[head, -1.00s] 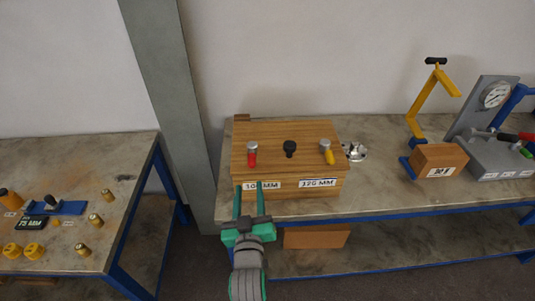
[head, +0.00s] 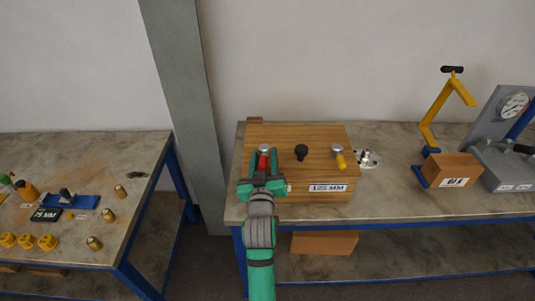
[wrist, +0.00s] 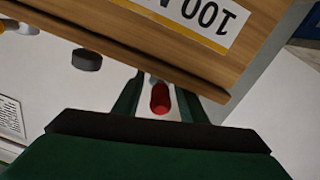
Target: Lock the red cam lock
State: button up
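The red cam lock (head: 263,160) has a silver cap and a red handle and sits on the left of the wooden box's (head: 318,138) top. In the wrist view its red handle (wrist: 160,98) shows between my fingers. My gripper (head: 262,155) is open, with one finger on each side of the handle. In the wrist view, gaps show between the handle and both fingers of my gripper (wrist: 157,88). My gripper hides the lower part of the lock and most of the left label on the box front.
A yellow arm stand (head: 436,115) is further right. A grey pillar (head: 185,110) rises behind left.

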jog(key=shift+w, duration=0.85)
